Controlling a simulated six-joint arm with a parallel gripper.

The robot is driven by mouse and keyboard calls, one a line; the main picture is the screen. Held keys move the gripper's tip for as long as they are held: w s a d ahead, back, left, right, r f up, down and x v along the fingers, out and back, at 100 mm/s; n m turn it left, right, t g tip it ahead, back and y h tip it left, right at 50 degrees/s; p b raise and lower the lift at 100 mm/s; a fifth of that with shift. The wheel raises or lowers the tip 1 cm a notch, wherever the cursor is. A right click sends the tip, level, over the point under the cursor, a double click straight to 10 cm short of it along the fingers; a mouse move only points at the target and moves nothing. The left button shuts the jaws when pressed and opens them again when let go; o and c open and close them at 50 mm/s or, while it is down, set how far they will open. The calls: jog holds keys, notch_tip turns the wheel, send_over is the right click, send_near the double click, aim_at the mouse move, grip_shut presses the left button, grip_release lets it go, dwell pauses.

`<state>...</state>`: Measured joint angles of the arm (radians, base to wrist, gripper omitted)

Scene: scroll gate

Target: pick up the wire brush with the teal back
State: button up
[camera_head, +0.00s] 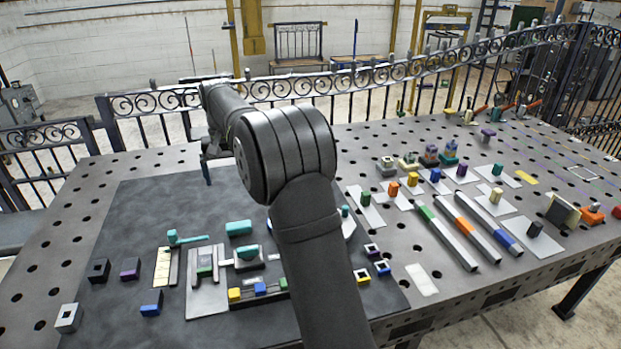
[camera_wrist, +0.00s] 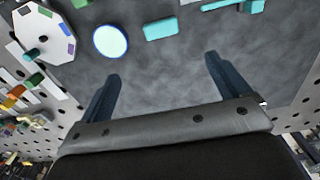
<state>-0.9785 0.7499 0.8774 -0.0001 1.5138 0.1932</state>
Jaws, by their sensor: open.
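A teal-topped block (camera_head: 239,228), which looks like the teal-backed wire brush, lies on the dark mat (camera_head: 140,215); its bristles are hidden. In the wrist view the teal block (camera_wrist: 160,29) lies beyond my fingertips, roughly in line with the gap between them. My gripper (camera_wrist: 163,68) is open and empty, with bare mat between its fingers. In the head view my gripper (camera_head: 207,173) is partly hidden by my arm, above the mat's far part and apart from the block.
A teal hammer (camera_head: 187,238) lies left of the block. Another teal-topped piece (camera_head: 247,253) stands in front of it. A pale disc (camera_wrist: 110,41) and white octagonal plate (camera_wrist: 43,35) sit beside it in the wrist view. The mat's far left is clear.

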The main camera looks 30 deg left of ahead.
jog(key=shift+s, duration=0.1)
jog(key=t+y, duration=0.3)
send_near(238, 225)
jog(key=x, duration=0.4)
jog(key=shift+w+a+f, duration=0.2)
jog(key=shift+w+f, duration=0.05)
jog(key=shift+f, duration=0.05)
jog(key=shift+x, duration=2.7)
jog(key=shift+c, duration=0.2)
jog(key=c, duration=1.1)
